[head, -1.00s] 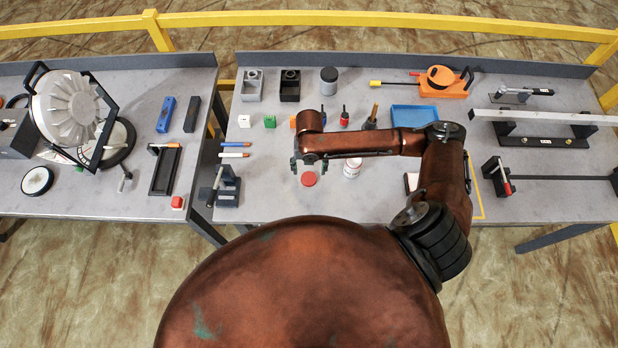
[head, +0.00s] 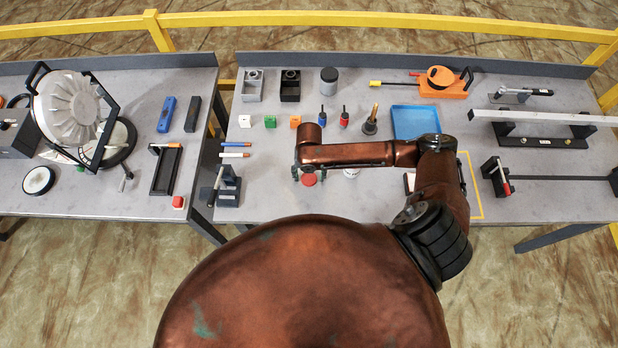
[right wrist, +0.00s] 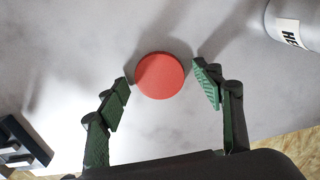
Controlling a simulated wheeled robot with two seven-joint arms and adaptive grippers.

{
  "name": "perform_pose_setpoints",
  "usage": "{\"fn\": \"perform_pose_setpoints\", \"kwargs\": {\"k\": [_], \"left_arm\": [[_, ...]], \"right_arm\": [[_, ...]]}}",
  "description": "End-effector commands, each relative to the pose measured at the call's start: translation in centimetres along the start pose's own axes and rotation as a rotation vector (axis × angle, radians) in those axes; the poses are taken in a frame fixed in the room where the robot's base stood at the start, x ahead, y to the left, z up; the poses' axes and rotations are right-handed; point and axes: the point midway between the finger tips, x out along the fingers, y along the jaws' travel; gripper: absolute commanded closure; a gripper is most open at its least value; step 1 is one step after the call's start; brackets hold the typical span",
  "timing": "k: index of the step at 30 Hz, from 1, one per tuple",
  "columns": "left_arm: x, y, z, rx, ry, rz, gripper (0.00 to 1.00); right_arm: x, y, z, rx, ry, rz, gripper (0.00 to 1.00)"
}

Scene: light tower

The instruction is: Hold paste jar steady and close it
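The red lid (head: 309,180) lies flat on the right-hand table, partly covered by my right arm in the head view. In the right wrist view the red disc (right wrist: 160,76) lies between the fingertips of my right gripper (right wrist: 164,88). The fingers are spread, with a gap on each side of the lid. The white paste jar (head: 351,173) stands to the right of the lid, mostly hidden by my arm. Part of the jar (right wrist: 294,24), with dark lettering, shows at the upper right of the right wrist view. My left gripper is not in view.
Several small blocks (head: 270,122) and screwdriver-like tools (head: 344,119) stand behind my right arm. A blue tray (head: 415,122) lies to their right. A dark fixture (head: 228,188) stands left of the lid. Bare tabletop surrounds the lid.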

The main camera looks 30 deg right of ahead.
Motion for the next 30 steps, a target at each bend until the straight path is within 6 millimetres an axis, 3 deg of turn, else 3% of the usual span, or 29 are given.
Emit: {"fn": "perform_pose_setpoints", "kwargs": {"k": [10,23,29,30], "left_arm": [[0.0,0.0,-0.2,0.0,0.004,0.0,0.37],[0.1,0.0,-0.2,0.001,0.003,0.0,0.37],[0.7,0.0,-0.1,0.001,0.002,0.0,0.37],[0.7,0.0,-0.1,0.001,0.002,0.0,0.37]], "right_arm": [[0.0,0.0,0.0,0.0,0.0,0.0,0.65],[-0.5,0.1,0.0,0.0,0.0,0.002,0.65],[-3.2,0.1,0.2,-0.002,-0.005,0.003,0.65],[-4.0,0.0,-0.7,-0.003,-0.001,0.002,0.65]]}}
